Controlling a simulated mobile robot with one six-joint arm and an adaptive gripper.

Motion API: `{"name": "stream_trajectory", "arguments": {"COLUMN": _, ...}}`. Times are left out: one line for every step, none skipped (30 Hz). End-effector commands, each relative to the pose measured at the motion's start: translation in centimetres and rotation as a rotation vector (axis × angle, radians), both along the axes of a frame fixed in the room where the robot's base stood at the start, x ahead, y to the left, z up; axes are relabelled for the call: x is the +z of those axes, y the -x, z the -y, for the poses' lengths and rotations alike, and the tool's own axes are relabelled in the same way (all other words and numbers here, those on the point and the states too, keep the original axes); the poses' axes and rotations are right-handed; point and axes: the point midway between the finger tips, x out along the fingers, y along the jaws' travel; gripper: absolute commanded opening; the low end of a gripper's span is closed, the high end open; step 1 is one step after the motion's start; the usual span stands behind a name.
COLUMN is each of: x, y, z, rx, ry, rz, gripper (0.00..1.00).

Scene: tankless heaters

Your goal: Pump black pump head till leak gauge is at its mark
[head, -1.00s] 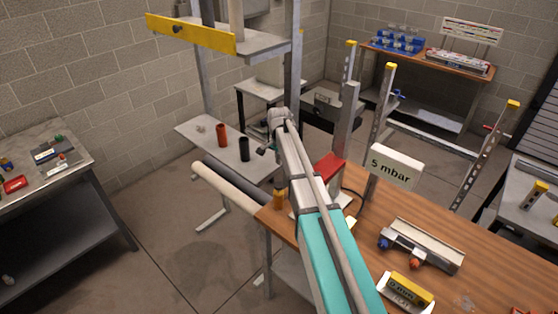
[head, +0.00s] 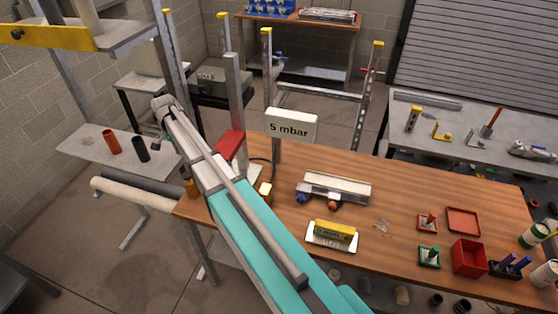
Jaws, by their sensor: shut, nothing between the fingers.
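A yellow gauge-like box (head: 335,230) sits on a white stand at the front of the wooden bench; its reading is too small to read. A white sign marked "5 mbar" (head: 291,125) stands at the bench's back edge. I cannot pick out the black pump head for certain; my arm hides part of the bench's left end, beside a red block (head: 230,145) and a dark cable. My gripper (head: 158,142) is small and partly hidden at the far end of my arm, shut and empty, near a black cylinder (head: 141,150) on a grey shelf.
A red cylinder (head: 111,142) stands beside the black one. A grey metal unit (head: 335,187) with blue and orange knobs lies on the wooden bench (head: 400,215). Red trays and containers (head: 468,256) are at its right end. Posts with yellow caps stand behind the bench.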

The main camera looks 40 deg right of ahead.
Motion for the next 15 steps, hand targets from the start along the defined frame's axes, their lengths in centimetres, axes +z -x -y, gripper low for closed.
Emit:
{"name": "stream_trajectory", "arguments": {"x": 0.0, "y": 0.0, "z": 0.0, "rx": 0.000, "ry": 0.000, "rz": 0.000, "gripper": 0.00}}
{"name": "stream_trajectory", "arguments": {"x": 0.1, "y": 0.0, "z": 0.0, "rx": 0.000, "ry": 0.000, "rz": 0.000, "gripper": 0.00}}
{"name": "stream_trajectory", "arguments": {"x": 0.1, "y": 0.0, "z": 0.0, "rx": 0.000, "ry": 0.000, "rz": 0.000, "gripper": 0.00}}
{"name": "stream_trajectory", "arguments": {"x": 0.2, "y": 0.0, "z": 0.0, "rx": 0.000, "ry": 0.000, "rz": 0.000, "gripper": 0.00}}
{"name": "stream_trajectory", "arguments": {"x": 0.3, "y": 0.0, "z": 0.0, "rx": 0.000, "ry": 0.000, "rz": 0.000, "gripper": 0.00}}
{"name": "stream_trajectory", "arguments": {"x": 0.5, "y": 0.0, "z": 0.0, "rx": 0.000, "ry": 0.000, "rz": 0.000, "gripper": 0.00}}
{"name": "stream_trajectory", "arguments": {"x": 0.7, "y": 0.0, "z": 0.0, "rx": 0.000, "ry": 0.001, "rz": -0.001, "gripper": 0.00}}
{"name": "stream_trajectory", "arguments": {"x": 0.8, "y": 0.0, "z": 0.0, "rx": 0.000, "ry": 0.000, "rz": -0.001, "gripper": 0.00}}
{"name": "stream_trajectory", "arguments": {"x": 1.1, "y": -0.1, "z": -0.1, "rx": 0.000, "ry": 0.000, "rz": -0.001, "gripper": 0.00}}
{"name": "stream_trajectory", "arguments": {"x": 1.3, "y": -0.1, "z": -0.1, "rx": 0.000, "ry": 0.000, "rz": -0.001, "gripper": 0.00}}
{"name": "stream_trajectory", "arguments": {"x": 1.4, "y": -0.1, "z": -0.1, "rx": 0.000, "ry": 0.000, "rz": -0.001, "gripper": 0.00}}
{"name": "stream_trajectory", "arguments": {"x": 1.7, "y": -0.1, "z": -0.1, "rx": 0.000, "ry": 0.000, "rz": -0.002, "gripper": 0.00}}
{"name": "stream_trajectory", "arguments": {"x": 1.8, "y": -0.1, "z": -0.1, "rx": 0.000, "ry": 0.000, "rz": -0.003, "gripper": 0.00}}
{"name": "stream_trajectory", "arguments": {"x": 2.0, "y": -0.1, "z": -0.1, "rx": 0.000, "ry": 0.000, "rz": -0.003, "gripper": 0.00}}
{"name": "stream_trajectory", "arguments": {"x": 2.2, "y": -0.1, "z": -0.1, "rx": 0.000, "ry": 0.000, "rz": -0.003, "gripper": 0.00}}
